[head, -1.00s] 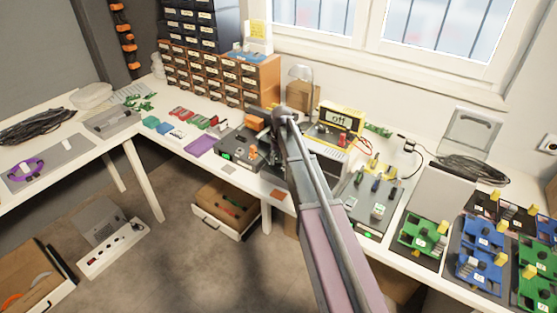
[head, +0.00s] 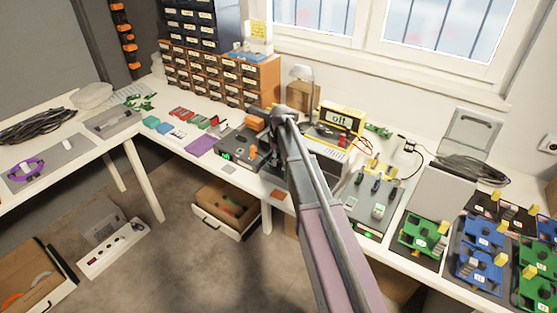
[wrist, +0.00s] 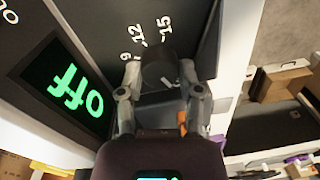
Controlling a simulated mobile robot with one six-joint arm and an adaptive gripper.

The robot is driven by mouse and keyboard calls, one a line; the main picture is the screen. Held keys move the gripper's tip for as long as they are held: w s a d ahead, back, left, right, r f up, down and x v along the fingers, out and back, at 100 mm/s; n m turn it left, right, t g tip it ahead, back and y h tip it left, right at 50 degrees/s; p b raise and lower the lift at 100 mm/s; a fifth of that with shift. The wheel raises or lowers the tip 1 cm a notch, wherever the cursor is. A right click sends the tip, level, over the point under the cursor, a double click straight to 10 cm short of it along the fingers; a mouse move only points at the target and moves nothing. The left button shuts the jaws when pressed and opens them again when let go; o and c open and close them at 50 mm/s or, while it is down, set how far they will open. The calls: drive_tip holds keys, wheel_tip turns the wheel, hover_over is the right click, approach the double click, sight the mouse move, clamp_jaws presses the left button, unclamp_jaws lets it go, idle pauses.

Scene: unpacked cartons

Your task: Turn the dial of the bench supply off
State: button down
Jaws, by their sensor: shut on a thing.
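The bench supply has a dark front panel (wrist: 95,25) that fills the upper left of the wrist view. Its lit green display (wrist: 75,88) reads "off", upside down in this view. The black dial (wrist: 158,66) has a white mark, and the numbers 9, 12 and 15 stand beside it. My gripper (wrist: 160,88) is shut on the dial, one finger on each side. In the head view my arm hides the dial and the panel; a white casing (head: 327,158) shows just right of the arm.
A yellow-framed display (head: 340,118) reading "off" stands behind on the bench. A dark box (head: 240,142) with a small green light is left of my arm. Circuit boards in holders (head: 422,238) crowd the right. An open drawer (head: 225,212) is below.

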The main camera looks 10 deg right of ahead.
drive_tip(key=shift+c, duration=1.3)
unclamp_jaws()
drive_tip(key=shift+m, duration=0.4)
